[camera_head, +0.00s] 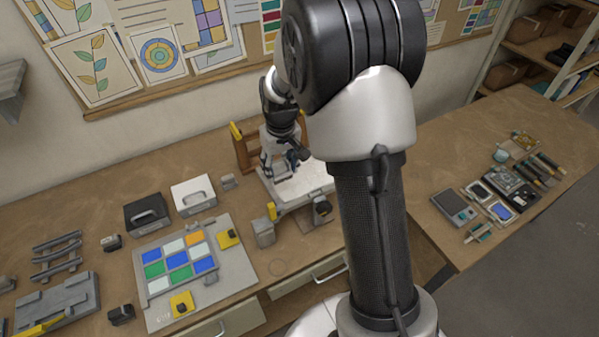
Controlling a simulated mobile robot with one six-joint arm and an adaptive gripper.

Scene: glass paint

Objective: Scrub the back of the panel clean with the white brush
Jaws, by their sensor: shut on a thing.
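A pale, whitish panel (312,181) lies tilted in a wooden stand (243,150) with yellow clamps, near the middle of the bench. My arm hides its right part. My gripper (280,171) points down over the left part of the panel, at or close to its surface; I cannot tell if there is contact. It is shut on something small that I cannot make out. A white block with a handle (194,195) stands on the bench left of the stand, beside a black one (146,213). I cannot tell whether either is a brush.
A grey board (237,274) with a grid of coloured glass pieces and yellow clamps lies at the front left. Grey racks (58,302) stand further left. Several tools and a grey device (454,207) lie on the right bench. Bare wood (110,200) shows at the back left.

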